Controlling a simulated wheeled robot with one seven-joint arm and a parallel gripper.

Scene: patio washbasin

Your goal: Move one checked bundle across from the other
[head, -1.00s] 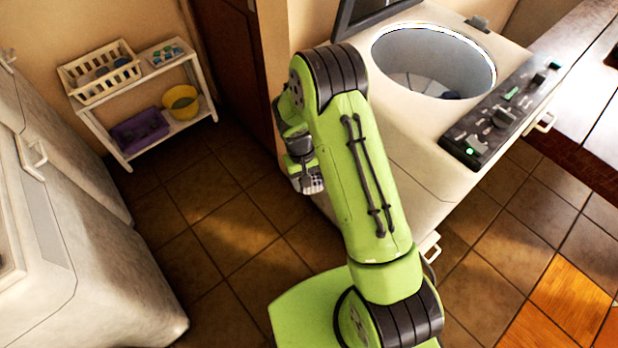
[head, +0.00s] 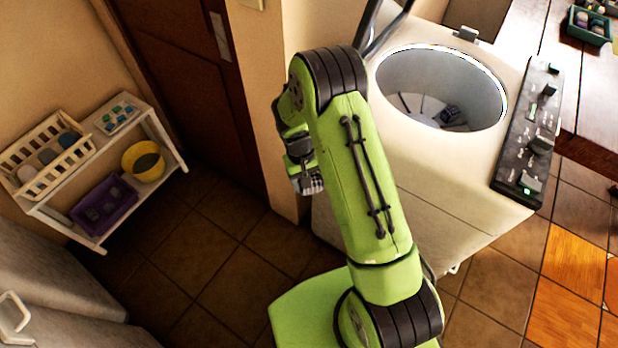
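My gripper (head: 301,165) hangs at the end of my green arm, left of the top-loading washer (head: 430,170). It is shut on a small light-and-dark checked bundle (head: 312,186), partly hidden by the fingers and arm. The bundle is above the floor and outside the washer. A dark bundle (head: 450,114) lies at the bottom of the open drum (head: 420,70), toward its right side; its check pattern is too small to make out clearly. The near part of the drum floor is hidden by the rim.
The raised lid (head: 385,28) stands at the washer's back left. A control panel (head: 530,135) runs along its right. A white shelf (head: 160,135) with a basket (head: 45,160), yellow bucket (head: 143,160) and purple bin (head: 103,205) stands left. Tiled floor between is clear.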

